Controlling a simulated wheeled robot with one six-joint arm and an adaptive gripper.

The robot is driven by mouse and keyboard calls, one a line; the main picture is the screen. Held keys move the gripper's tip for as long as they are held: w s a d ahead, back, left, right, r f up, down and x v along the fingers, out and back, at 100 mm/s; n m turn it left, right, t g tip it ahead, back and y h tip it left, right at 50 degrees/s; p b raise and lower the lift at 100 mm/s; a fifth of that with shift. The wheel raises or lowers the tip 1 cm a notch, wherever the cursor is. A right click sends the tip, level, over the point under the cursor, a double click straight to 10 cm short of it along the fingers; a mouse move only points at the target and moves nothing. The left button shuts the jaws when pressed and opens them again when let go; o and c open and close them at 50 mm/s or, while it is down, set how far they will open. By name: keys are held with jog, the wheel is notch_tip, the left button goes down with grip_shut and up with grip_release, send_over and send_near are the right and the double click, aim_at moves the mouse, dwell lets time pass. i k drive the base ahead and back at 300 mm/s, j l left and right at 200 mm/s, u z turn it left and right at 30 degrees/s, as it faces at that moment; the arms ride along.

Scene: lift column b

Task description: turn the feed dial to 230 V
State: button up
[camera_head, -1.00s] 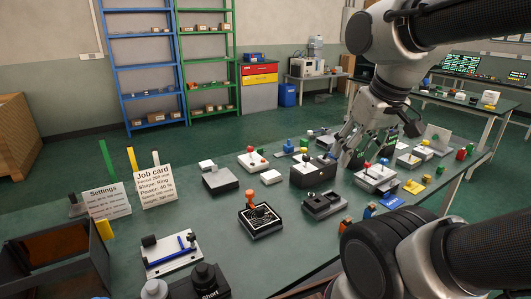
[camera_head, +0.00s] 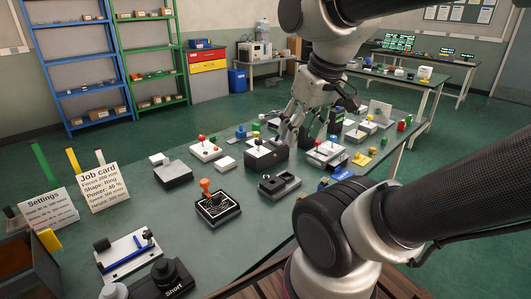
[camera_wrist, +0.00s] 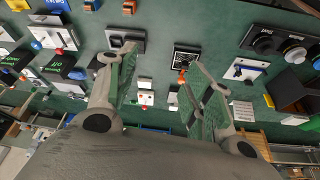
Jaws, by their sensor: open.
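I cannot tell for sure which device is the feed dial; no 230 V mark is readable. A black box with a pale lever (camera_head: 262,153) stands mid-table in the head view. My gripper (camera_head: 306,135) is open just behind and right of it, fingers pointing down, and appears empty. In the wrist view my gripper (camera_wrist: 152,72) shows two spread fingers with nothing held between them. A black square device with an orange handle (camera_head: 217,206) stands nearer the front; it also shows in the wrist view (camera_wrist: 186,58). Contact between fingers and any device cannot be told.
Small devices crowd around the gripper, including a white box with a red knob (camera_head: 205,150) and a grey-black block (camera_head: 279,187). A job card (camera_head: 103,187) and settings card (camera_head: 48,211) stand at left. The green table (camera_head: 250,240) is clear at front centre.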

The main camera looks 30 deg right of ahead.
aim_at(258, 142)
jog(key=i+l, duration=0.1)
jog(key=l, duration=0.55)
jog(key=i+l, duration=0.1)
jog(key=l, duration=0.6)
